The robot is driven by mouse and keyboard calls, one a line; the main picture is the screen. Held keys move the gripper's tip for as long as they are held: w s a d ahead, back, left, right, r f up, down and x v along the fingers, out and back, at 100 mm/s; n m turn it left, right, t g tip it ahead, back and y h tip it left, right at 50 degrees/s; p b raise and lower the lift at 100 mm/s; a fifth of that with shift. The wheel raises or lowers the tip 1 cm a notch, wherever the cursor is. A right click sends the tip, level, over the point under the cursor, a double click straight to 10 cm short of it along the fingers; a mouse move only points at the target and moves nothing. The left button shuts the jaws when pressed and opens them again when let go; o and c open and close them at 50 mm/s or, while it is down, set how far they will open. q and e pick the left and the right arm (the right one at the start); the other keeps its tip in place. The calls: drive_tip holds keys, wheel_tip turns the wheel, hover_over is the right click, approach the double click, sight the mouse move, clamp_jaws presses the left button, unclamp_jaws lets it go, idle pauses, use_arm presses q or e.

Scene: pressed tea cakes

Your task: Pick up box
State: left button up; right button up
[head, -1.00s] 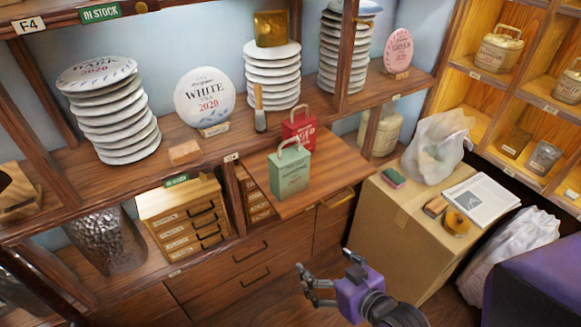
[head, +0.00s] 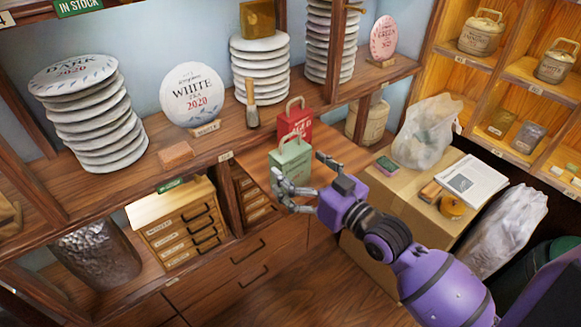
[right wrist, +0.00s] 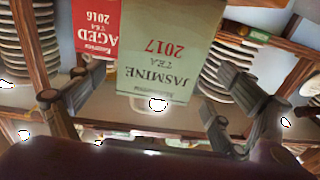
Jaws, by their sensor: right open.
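A green tea box (head: 290,160) with a loop handle stands upright on the wooden pull-out board (head: 345,150). In the right wrist view its label reads Jasmine Tea 2017 (right wrist: 168,50), upside down. A red box (head: 297,122) stands just behind it; the wrist view shows its Aged Tea 2016 label (right wrist: 95,30). My right gripper (head: 302,178) is open in front of the green box and partly covers its lower part. In the wrist view the open fingers (right wrist: 150,100) lie on either side of the green box, with nothing gripped. My left gripper is not in view.
A cardboard box (head: 385,222) at the right bears a plastic bag (head: 428,130), papers (head: 470,183) and a tape roll (head: 451,205). Small wooden drawers (head: 180,228) stand at the left. Stacked tea cakes (head: 90,120) fill the shelf above.

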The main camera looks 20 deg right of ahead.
sight(298, 166)
drive_tip(key=x, duration=0.4)
drive_tip(key=shift+d, duration=0.2)
drive_tip(key=shift+s, duration=0.1)
drive_tip(key=c, duration=1.3)
